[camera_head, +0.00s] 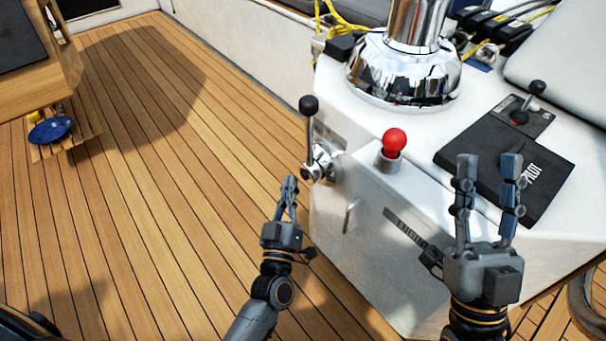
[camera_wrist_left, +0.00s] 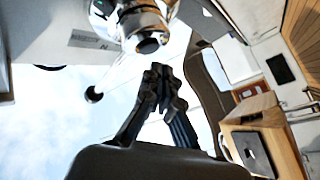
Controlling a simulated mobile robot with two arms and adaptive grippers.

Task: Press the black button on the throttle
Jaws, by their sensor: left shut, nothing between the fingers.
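The throttle is a chrome lever with a black ball knob (camera_head: 309,105), standing upright on a chrome hub (camera_head: 322,163) on the side of the white console. In the left wrist view the knob (camera_wrist_left: 93,94) is at the left, and a round black button (camera_wrist_left: 147,45) sits in the end of the chrome hub. My left gripper (camera_head: 290,183) is shut and empty, a little left of and below the hub. Its closed fingertips (camera_wrist_left: 159,72) appear just below the button, and contact cannot be told. My right gripper (camera_head: 488,160) is open and empty over the console's right side.
A red knob (camera_head: 394,142) stands on the console right of the throttle. A black pilot panel (camera_head: 500,165) and a smaller lever (camera_head: 528,100) lie further right. A chrome column base (camera_head: 405,75) rises behind. The wooden deck (camera_head: 150,190) at left is mostly clear.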

